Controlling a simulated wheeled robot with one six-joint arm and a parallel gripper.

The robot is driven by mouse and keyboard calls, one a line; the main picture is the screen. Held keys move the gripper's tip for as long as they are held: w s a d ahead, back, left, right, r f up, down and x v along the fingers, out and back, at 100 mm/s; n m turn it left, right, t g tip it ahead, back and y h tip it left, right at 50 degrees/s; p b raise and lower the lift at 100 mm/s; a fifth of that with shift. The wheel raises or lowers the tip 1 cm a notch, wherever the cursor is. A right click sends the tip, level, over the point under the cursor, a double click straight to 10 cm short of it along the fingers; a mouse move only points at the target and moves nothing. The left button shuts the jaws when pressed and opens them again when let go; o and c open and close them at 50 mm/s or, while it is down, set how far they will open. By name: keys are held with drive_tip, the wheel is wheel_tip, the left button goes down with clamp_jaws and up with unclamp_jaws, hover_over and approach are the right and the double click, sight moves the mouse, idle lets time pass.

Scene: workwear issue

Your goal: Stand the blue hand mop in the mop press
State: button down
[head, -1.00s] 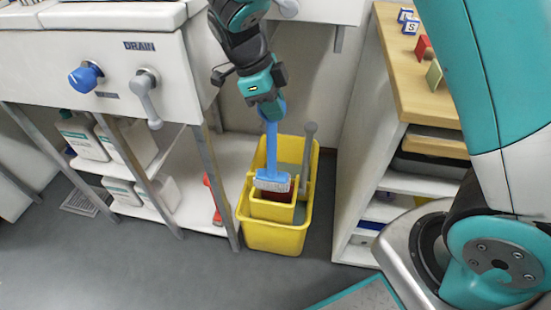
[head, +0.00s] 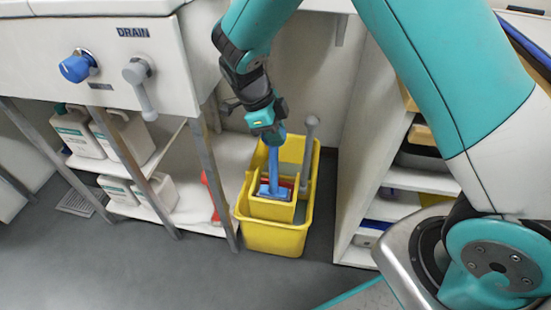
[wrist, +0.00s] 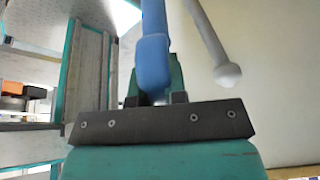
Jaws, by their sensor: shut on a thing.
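The blue hand mop (head: 274,170) hangs head down from my gripper (head: 272,137) in the head view. My gripper is shut on the upper end of its handle, and the blue handle also shows in the wrist view (wrist: 152,60). The mop press (head: 272,211) is the yellow box with a red inside at the front of the yellow bucket (head: 275,240). The mop's lower end is within the press opening, and its mop head is mostly hidden by the press's front wall. I cannot tell whether it touches the bottom.
A grey press lever (head: 309,150) rises at the bucket's right and shows in the wrist view (wrist: 226,74). A sink unit with a drain lever (head: 139,85) stands left, above white jugs (head: 153,189). A shelf unit (head: 361,215) stands close on the right.

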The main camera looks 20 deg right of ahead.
sight(276, 155)
drive_tip(key=shift+f+b, duration=0.8)
drive_tip(key=shift+f, duration=2.65)
drive_tip(key=shift+f, duration=0.2)
drive_tip(key=c, duration=1.2)
unclamp_jaws()
drive_tip(key=shift+o, duration=0.2)
drive_tip(key=shift+r, duration=0.1)
drive_tip(key=shift+p+v, duration=1.1)
drive_tip(key=shift+v, duration=2.75)
